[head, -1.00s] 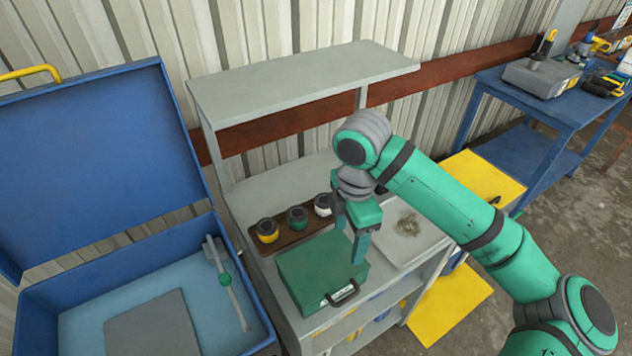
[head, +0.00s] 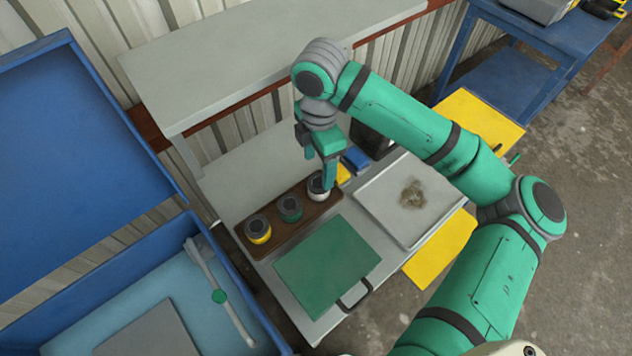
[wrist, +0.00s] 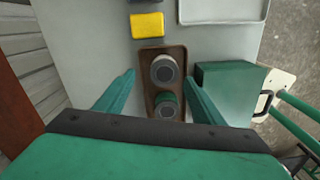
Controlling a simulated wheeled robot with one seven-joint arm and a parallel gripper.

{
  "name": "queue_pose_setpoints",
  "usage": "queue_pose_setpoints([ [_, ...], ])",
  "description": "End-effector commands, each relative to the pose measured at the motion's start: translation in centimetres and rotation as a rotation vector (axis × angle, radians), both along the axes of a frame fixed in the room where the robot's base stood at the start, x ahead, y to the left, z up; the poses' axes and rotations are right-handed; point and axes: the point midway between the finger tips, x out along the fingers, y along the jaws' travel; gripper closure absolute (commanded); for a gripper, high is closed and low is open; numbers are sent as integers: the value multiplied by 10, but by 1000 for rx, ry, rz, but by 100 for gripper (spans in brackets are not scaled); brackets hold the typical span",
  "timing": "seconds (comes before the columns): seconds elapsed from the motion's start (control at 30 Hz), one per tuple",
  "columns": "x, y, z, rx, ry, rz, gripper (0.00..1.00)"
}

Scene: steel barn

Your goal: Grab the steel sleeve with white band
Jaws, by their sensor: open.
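The steel sleeve with white band (head: 318,192) stands upright at the right end of a brown tray (head: 316,217), partly hidden by a finger in the head view. A green-banded sleeve (head: 290,208) stands in the middle and a yellow-banded one (head: 258,230) at the left end. My gripper (head: 320,172) is open and empty, pointing down at the white-banded sleeve. In the wrist view the white-banded sleeve (wrist: 164,70) lies between the lines of my two fingers, with the green-banded sleeve (wrist: 167,104) nearer the palm. I cannot tell how far above the sleeve the fingertips are.
A green box (head: 328,265) with a black handle lies in front of the tray. A pale square tray (head: 377,215) with a brownish patch lies to the right. Yellow and blue blocks (head: 356,158) sit behind my gripper. A grey shelf (head: 250,60) overhangs the back.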

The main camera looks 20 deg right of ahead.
Motion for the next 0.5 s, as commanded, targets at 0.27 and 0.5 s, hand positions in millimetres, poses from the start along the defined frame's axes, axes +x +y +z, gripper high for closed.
queue_pose_setpoints([
  [0.27, -2, -1, -21, 0, 1, -3, 37],
  [0.5, -5, 4, -52, 1, 2, 0, 37],
])
